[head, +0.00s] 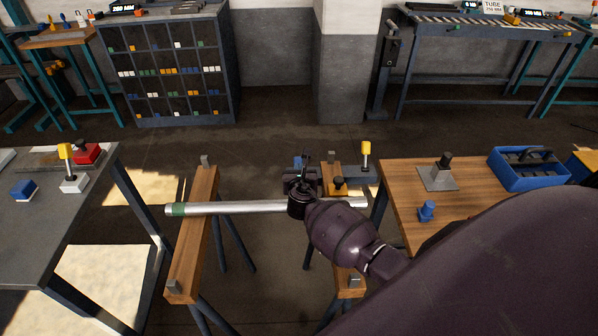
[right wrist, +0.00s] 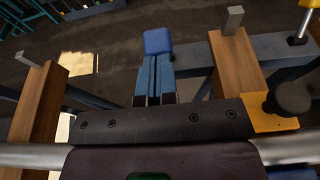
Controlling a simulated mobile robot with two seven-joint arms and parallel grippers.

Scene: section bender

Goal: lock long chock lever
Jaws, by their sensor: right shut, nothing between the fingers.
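A long silver tube (head: 235,208) with a green band near its left end lies across two wooden-topped trestles. At the right trestle (head: 345,285) a yellow piece with a black knob (head: 338,182) sits by the tube; the knob also shows in the right wrist view (right wrist: 293,97). Behind it a yellow-capped lever (head: 366,148) stands upright on a grey-blue bar. My right gripper (head: 303,160) is shut and empty, above and beyond the tube, left of the knob. Which part is the long chock lever is unclear.
A grey table (head: 50,235) at left holds a blue block, red block and another yellow-capped lever. A wooden table (head: 395,190) at right holds a blue tote (head: 525,170) and a blue piece. Floor between the trestles is clear. My right arm hides the lower right.

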